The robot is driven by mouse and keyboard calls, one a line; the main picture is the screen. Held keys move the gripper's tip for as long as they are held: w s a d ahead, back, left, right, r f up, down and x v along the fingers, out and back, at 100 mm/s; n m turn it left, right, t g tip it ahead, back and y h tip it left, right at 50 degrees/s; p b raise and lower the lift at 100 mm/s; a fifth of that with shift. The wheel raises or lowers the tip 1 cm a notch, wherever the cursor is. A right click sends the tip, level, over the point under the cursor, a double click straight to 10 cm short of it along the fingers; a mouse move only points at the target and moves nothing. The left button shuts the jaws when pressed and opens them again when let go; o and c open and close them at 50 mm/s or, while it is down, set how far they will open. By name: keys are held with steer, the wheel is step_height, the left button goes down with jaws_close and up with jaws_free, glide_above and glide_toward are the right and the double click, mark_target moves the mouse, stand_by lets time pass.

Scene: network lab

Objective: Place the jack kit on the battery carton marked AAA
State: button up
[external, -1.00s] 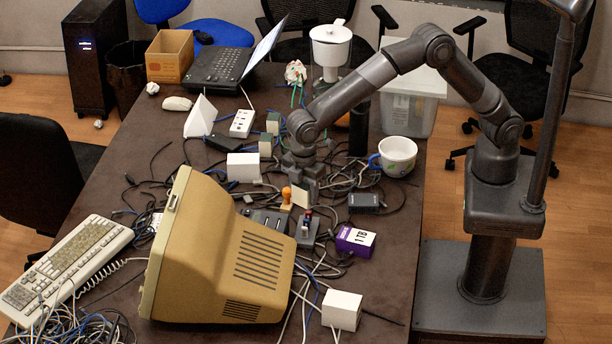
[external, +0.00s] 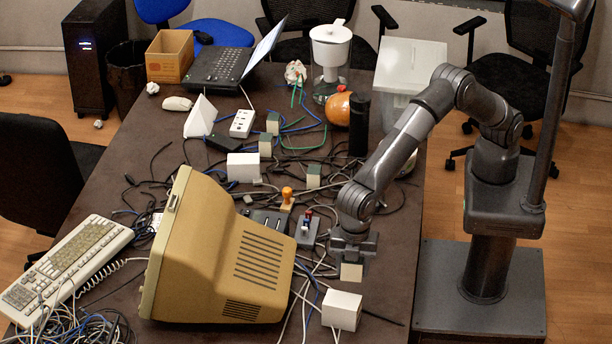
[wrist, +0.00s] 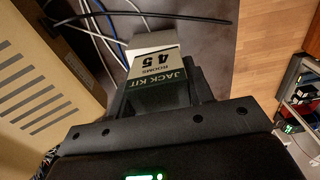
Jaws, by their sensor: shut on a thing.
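My gripper (external: 352,255) is shut on the jack kit (external: 351,272), a small green and cream box, over the right front of the table. Another white carton (external: 243,167) stands mid-table. I can read no AAA mark on either carton.
A large beige monitor (external: 215,255) stands left of my gripper. A switch box (external: 307,232) and an orange-topped stamp (external: 287,198) are close by. Cables spread over the table. Several green and cream boxes (external: 313,176) stand further back. The right front corner is fairly clear.

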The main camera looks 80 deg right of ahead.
mark_target(354, 301)
steer(key=a+f, duration=0.1)
steer(key=s+a+f, duration=0.1)
steer(key=shift+s+a, duration=0.15)
steer(key=shift+a, duration=0.25)
steer(key=shift+f, duration=1.95)
steer(key=shift+f, duration=0.1)
steer(key=o, duration=1)
steer(key=shift+o, duration=0.2)
step_height(354, 301, up, 12)
